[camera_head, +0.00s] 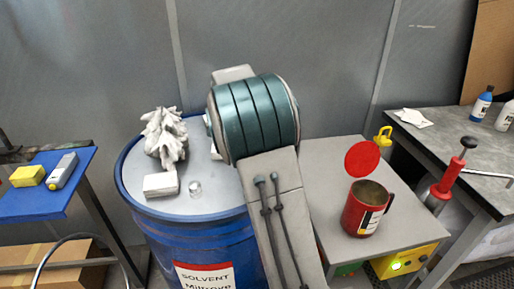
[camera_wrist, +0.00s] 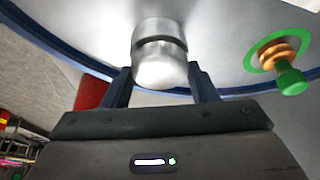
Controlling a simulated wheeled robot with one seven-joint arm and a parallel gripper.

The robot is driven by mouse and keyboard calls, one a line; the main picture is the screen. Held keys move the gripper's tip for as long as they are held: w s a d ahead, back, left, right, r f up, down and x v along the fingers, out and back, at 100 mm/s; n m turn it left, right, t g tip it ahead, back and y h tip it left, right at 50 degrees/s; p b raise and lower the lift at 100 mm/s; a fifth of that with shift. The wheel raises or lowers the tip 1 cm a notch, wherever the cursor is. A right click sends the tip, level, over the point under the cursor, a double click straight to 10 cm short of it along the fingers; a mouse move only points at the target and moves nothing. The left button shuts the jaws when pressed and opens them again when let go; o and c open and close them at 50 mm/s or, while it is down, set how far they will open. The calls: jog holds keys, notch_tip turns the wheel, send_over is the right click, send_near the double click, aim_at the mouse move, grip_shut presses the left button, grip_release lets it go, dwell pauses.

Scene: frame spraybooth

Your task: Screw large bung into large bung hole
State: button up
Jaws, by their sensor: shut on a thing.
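My gripper (camera_wrist: 162,76) is shut on a silvery metal cylinder, the large bung (camera_wrist: 160,68), in the wrist view. A silvery band (camera_wrist: 159,30) shows just beyond it, with a dark groove between; I cannot tell whether this is part of the bung or a collar on the lid. The drum lid (camera_wrist: 230,35) lies behind, inside a blue rim. In the head view the blue solvent drum (camera_head: 185,245) stands left of centre. My arm covers its right side and hides the gripper and bung. I cannot make out the large bung hole or any thread engagement.
A green and orange fitting (camera_wrist: 287,68) in a green ring is at the lid's right. On the lid are a crumpled rag (camera_head: 166,138), a white box (camera_head: 160,185) and a small silvery piece (camera_head: 195,188). A red can (camera_head: 362,210) stands on the right-hand table (camera_head: 325,180).

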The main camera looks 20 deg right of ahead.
jog(key=shift+m+g, duration=0.4)
jog(key=shift+m, duration=0.6)
jog(key=shift+p, duration=0.3)
jog(key=m+g+p, duration=0.1)
jog(key=m+p, duration=0.1)
jog(key=m, duration=0.1)
jog(key=shift+w+r+y, duration=0.15)
jog(key=shift+y, duration=0.15)
jog(key=shift+d+m+g+p, duration=0.1)
jog(key=shift+m+g+p, duration=0.3)
jog(key=shift+m, duration=0.4)
jog(key=shift+f, duration=0.2)
jog(key=o, duration=0.6)
jog(key=shift+o, duration=0.2)
